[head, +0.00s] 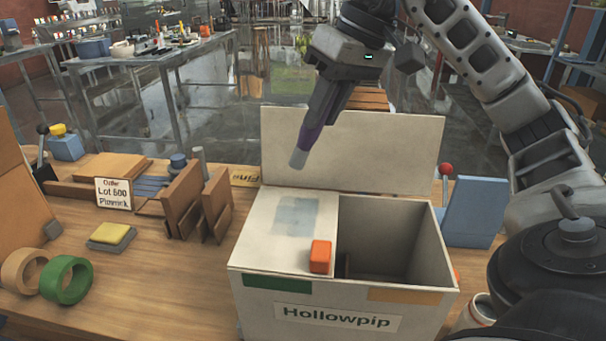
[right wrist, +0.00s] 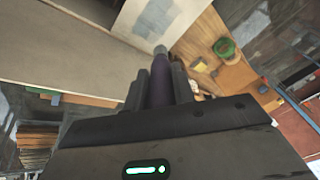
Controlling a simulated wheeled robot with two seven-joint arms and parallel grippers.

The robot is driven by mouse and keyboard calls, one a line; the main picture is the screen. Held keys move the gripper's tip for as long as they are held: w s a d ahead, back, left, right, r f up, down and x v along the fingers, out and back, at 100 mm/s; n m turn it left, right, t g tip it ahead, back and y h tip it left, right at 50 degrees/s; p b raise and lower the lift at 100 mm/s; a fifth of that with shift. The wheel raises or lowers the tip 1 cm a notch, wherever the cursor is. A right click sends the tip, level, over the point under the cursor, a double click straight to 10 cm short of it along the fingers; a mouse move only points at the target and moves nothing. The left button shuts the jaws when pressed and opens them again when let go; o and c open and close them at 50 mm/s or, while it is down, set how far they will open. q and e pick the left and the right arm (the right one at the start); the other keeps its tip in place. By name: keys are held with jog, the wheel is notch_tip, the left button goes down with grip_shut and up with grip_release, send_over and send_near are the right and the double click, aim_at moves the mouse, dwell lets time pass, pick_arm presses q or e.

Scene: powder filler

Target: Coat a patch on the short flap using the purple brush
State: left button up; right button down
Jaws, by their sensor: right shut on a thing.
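My right gripper (head: 325,104) is shut on the purple brush (head: 310,135), whose pale grey tip points down and left. The brush (right wrist: 160,88) also shows between the fingers in the right wrist view. The tip is in the air above the left part of the open box labelled Hollowpip. The short flap (head: 264,237) lies folded inward over the left side of the box (head: 254,299). A blue-grey patch (head: 297,216) shows on it. An orange block (head: 320,256) sits on its front right corner. My left gripper is not in view.
The long back flap (head: 385,150) stands up behind the box. A green tape roll (head: 65,280), a yellow sponge (head: 112,234), a sign (head: 114,193) and wooden dividers (head: 183,198) lie to the left. A blue stand (head: 474,212) is at the right.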

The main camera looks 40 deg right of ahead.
jog(key=shift+a, duration=0.1)
jog(key=shift+a+r, duration=0.2)
jog(key=shift+a, duration=0.1)
jog(key=s+a+r+t+y, duration=0.1)
jog(key=a+r+t+y, duration=0.1)
jog(key=a+r, duration=0.15)
pick_arm(q)
jog(key=b, duration=0.1)
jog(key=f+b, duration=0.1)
jog(key=b, duration=0.1)
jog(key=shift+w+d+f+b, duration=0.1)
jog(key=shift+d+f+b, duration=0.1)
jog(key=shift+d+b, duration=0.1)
pick_arm(e)
jog(key=f, duration=0.5)
jog(key=shift+s+a+f, duration=0.25)
jog(key=shift+a, duration=0.15)
jog(key=shift+a, duration=0.1)
